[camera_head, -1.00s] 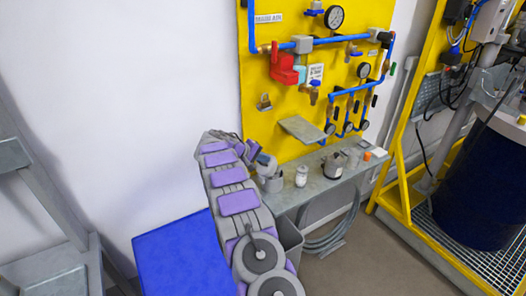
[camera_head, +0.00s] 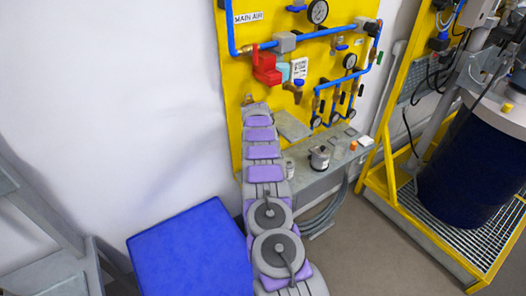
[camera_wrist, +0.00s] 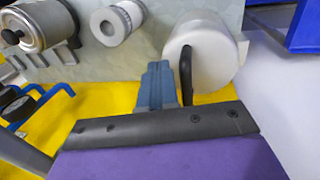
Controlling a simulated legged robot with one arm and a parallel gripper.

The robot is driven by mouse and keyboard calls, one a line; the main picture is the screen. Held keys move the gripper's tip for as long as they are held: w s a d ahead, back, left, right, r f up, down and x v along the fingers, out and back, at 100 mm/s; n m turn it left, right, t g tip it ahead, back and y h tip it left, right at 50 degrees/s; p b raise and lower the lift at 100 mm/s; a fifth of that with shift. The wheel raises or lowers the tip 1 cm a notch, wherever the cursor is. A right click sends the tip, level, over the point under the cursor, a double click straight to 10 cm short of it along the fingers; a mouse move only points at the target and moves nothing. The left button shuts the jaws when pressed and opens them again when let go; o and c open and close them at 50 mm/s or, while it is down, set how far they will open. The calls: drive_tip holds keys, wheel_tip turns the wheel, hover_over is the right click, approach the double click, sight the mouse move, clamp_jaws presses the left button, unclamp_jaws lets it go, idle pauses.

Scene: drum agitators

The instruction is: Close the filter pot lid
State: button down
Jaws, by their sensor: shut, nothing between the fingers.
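My gripper (camera_wrist: 159,86) shows in the wrist view as blue-grey fingers, shut and empty. Just right of the fingers is a large whitish pot (camera_wrist: 215,45), with a thin black bent bar in front of its pale round end; whether the bar belongs to the pot is unclear. A metal pot (camera_wrist: 38,22) with a black knob lies at upper left in the wrist view; a similar metal pot (camera_head: 320,157) stands on the shelf in the head view. Which pot is the filter pot is unclear. In the head view my arm hides my gripper and the shelf's left end.
Behind is a yellow panel (camera_head: 232,95) with blue pipes and gauges. A blue block (camera_head: 190,250) stands at lower left, a dark blue drum (camera_head: 465,170) at right.

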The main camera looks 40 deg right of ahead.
drive_tip(key=shift+d+f, duration=0.2)
drive_tip(key=shift+d, duration=0.05)
drive_tip(key=shift+s+a+f, duration=0.1)
drive_tip(key=shift+a, duration=1)
drive_tip(key=shift+d+f, duration=0.4)
drive_tip(key=shift+f, duration=0.05)
drive_tip(key=shift+d+f, duration=0.15)
drive_tip(key=shift+d, duration=0.25)
drive_tip(key=shift+s+d, duration=0.2)
drive_tip(key=shift+w+a, duration=0.1)
drive_tip(key=shift+a, duration=0.25)
drive_tip(key=shift+d, duration=0.25)
drive_tip(key=shift+w+r, duration=0.1)
drive_tip(key=shift+r, duration=0.35)
drive_tip(key=d+v, duration=0.3)
drive_tip(key=v, duration=1)
drive_tip(key=shift+a+r+p, duration=0.2)
drive_tip(key=shift+r+p, duration=0.15)
